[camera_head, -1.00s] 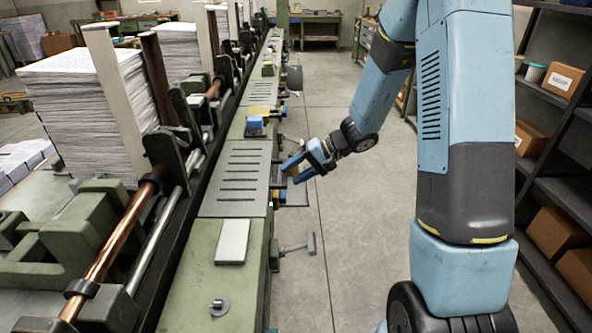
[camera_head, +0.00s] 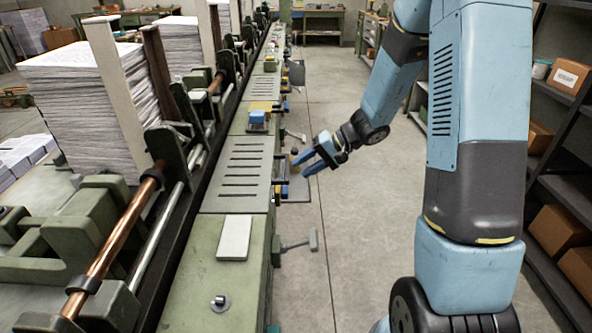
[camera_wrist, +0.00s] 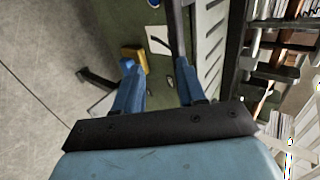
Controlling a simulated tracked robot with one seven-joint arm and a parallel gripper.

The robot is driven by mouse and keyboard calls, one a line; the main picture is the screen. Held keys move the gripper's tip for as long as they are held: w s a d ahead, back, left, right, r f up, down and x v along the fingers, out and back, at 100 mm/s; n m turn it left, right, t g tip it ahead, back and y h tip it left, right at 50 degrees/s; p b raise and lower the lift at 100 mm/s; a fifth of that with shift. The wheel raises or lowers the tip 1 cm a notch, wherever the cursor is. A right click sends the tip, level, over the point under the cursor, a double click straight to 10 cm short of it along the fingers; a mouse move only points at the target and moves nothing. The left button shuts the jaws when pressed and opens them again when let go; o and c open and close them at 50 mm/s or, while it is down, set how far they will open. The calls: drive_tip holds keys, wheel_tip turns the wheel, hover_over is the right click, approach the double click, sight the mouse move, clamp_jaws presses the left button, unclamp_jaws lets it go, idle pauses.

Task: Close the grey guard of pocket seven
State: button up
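My gripper (camera_head: 299,167) is open and empty, just right of the machine's side in the head view. Its two blue fingers also show in the wrist view (camera_wrist: 157,75), with a clear gap between them. A grey plate (camera_head: 298,191), which looks like a guard, sticks out from the machine's side just below the fingers. It is partly hidden by the gripper, and I cannot tell if they touch. No pocket number is readable, so I cannot confirm it is pocket seven. A yellow block (camera_wrist: 133,54) shows near the left finger in the wrist view.
The long green machine (camera_head: 240,270) runs away from me, with a slotted grey plate (camera_head: 245,170) on top. A T-shaped handle (camera_head: 300,242) juts out nearer me. Another grey plate (camera_head: 297,73) sticks out farther along. Shelves (camera_head: 560,190) stand at right; the floor between is clear.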

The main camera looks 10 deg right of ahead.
drive_tip(key=v, duration=1)
drive_tip(key=shift+r, duration=0.3)
drive_tip(key=shift+a, duration=0.1)
drive_tip(key=s+d+r+t+h, duration=0.2)
drive_tip(key=s+r+h, duration=0.3)
drive_tip(key=s+r, duration=0.3)
drive_tip(key=s+d+r+n+t+h, duration=0.1)
drive_tip(key=s+d+r+t+h, duration=0.1)
drive_tip(key=s+r+h, duration=0.3)
drive_tip(key=shift+s+d+r+t+h, duration=0.3)
drive_tip(key=shift+s+d+r, duration=1.15)
drive_tip(key=shift+s, duration=4.25)
drive_tip(key=shift+a+r, duration=0.6)
drive_tip(key=shift+a, duration=0.05)
